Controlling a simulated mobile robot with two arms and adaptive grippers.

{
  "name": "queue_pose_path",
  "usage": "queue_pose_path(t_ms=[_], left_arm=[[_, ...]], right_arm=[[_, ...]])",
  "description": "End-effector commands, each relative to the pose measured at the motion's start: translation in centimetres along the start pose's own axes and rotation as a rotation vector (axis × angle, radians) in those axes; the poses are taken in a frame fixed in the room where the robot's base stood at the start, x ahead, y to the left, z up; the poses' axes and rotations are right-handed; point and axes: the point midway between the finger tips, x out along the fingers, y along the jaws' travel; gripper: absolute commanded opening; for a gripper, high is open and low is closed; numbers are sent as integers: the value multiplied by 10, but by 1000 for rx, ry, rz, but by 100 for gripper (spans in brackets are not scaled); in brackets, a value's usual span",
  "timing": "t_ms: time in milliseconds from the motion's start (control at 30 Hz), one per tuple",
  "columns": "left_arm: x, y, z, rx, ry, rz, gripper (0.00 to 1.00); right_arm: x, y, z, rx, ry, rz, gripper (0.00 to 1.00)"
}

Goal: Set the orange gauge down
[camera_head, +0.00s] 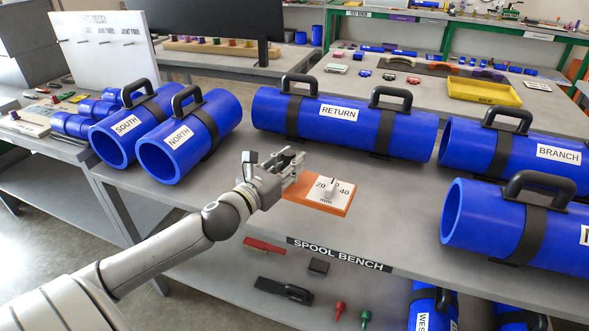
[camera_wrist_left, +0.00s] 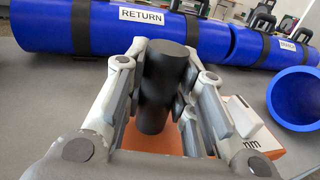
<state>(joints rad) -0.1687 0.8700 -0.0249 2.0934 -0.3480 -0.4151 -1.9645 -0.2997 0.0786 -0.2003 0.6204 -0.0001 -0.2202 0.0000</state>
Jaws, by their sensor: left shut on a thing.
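The orange gauge (camera_head: 333,206) is a flat orange plate with a white face marked 20, 40 and mm, at the front of the spool bench. My left gripper (camera_head: 290,166) is at its left end. In the left wrist view, the fingers (camera_wrist_left: 165,90) are closed around a dark upright cylinder, the gauge's grip, with the orange plate (camera_wrist_left: 150,138) beneath. The plate looks level, at or just over the bench top; I cannot tell whether it touches. Part of the gauge is hidden behind the fingers. My right gripper is not in view.
Blue RETURN pipe (camera_head: 345,122) lies behind the gauge; SOUTH (camera_head: 125,124) and NORTH (camera_head: 190,136) pipes lie left, BRANCH pipe (camera_head: 520,150) right. Bare bench top (camera_head: 400,200) lies right of the gauge. A lower shelf holds a red brush (camera_head: 264,246) and small tools.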

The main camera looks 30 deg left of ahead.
Motion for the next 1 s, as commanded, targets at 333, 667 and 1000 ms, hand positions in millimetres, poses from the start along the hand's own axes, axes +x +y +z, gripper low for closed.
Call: queue_pose_path(t_ms=[333,667,1000], left_arm=[[-61,-24,27,0,1,-2,0],[-81,-31,37,-1,-1,0,0],[-92,-41,19,-3,12,13,0]], right_arm=[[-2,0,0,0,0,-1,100],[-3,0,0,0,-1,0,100],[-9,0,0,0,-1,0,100]])
